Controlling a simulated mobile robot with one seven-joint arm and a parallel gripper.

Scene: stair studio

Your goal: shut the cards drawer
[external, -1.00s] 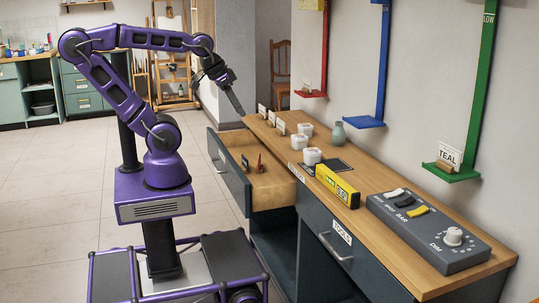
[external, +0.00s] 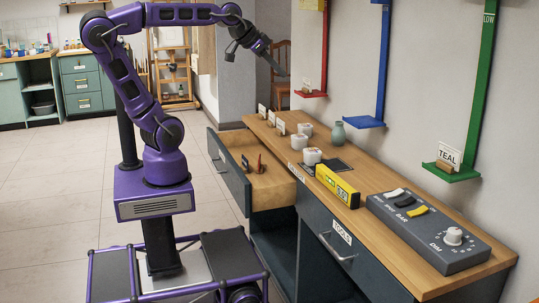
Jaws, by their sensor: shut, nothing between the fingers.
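One drawer (external: 236,185) of the long wood-topped bench is pulled well out, toward the left. It has a dark front with a metal handle, and a few small items lie inside. A label (external: 296,173) sits at the bench edge by this drawer, too small to read surely. Another drawer (external: 338,246), labelled TOOLS, is closed. My gripper (external: 283,72) is shut and empty, raised above the far end of the bench and apart from the open drawer.
On the bench top (external: 385,231) stand white cups (external: 312,156), small cards, a green vase (external: 338,134), a yellow box (external: 337,187) and a grey switch panel (external: 428,231). Red, blue and green (external: 451,173) wall shelves hang above. Open floor (external: 60,200) lies left of the drawer.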

